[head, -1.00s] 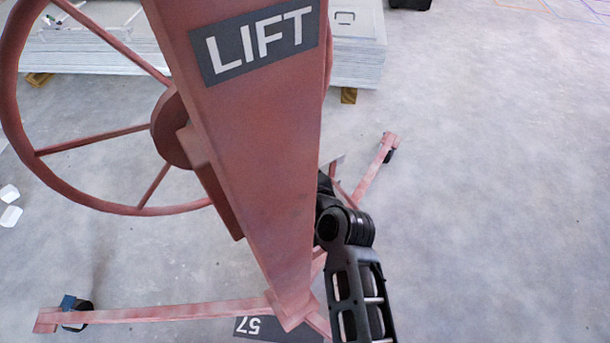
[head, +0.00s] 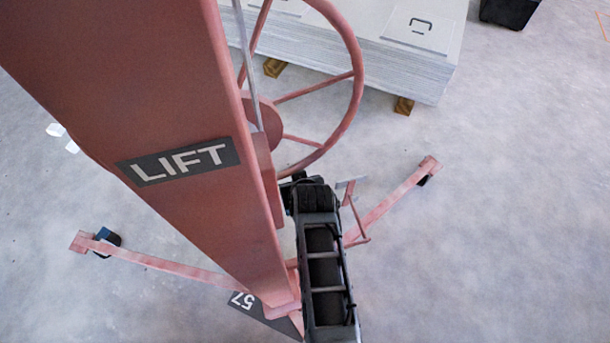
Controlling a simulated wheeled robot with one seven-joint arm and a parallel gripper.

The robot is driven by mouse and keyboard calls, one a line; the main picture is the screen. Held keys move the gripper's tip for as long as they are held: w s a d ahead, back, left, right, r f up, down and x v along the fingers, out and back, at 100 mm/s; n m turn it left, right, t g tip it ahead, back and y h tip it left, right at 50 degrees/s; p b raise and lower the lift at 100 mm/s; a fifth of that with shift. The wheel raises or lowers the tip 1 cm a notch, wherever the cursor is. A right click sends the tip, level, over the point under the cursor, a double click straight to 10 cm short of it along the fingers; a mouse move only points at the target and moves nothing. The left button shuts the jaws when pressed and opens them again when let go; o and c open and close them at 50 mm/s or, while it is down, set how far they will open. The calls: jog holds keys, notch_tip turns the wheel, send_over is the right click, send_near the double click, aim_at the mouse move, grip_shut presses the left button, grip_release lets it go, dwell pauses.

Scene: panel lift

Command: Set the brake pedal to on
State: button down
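The red panel lift has a broad mast (head: 130,90) with a LIFT label, which fills the left of the head view. A small blue piece (head: 107,236), possibly the brake pedal, sits by the dark caster at the end of the left floor leg (head: 165,264). It is too small to tell whether it is on or off. My black arm comes up from the bottom centre, right of the mast. My gripper cannot be seen; the end of my arm is hidden behind the arm's own links or the mast.
A red handwheel (head: 355,80) stands behind the mast. Another leg (head: 400,195) with a caster reaches right, near a thin red bracket (head: 355,215). A stack of panels (head: 420,60) lies at the back on wooden blocks. A black box (head: 510,10) is far right. The right floor is clear.

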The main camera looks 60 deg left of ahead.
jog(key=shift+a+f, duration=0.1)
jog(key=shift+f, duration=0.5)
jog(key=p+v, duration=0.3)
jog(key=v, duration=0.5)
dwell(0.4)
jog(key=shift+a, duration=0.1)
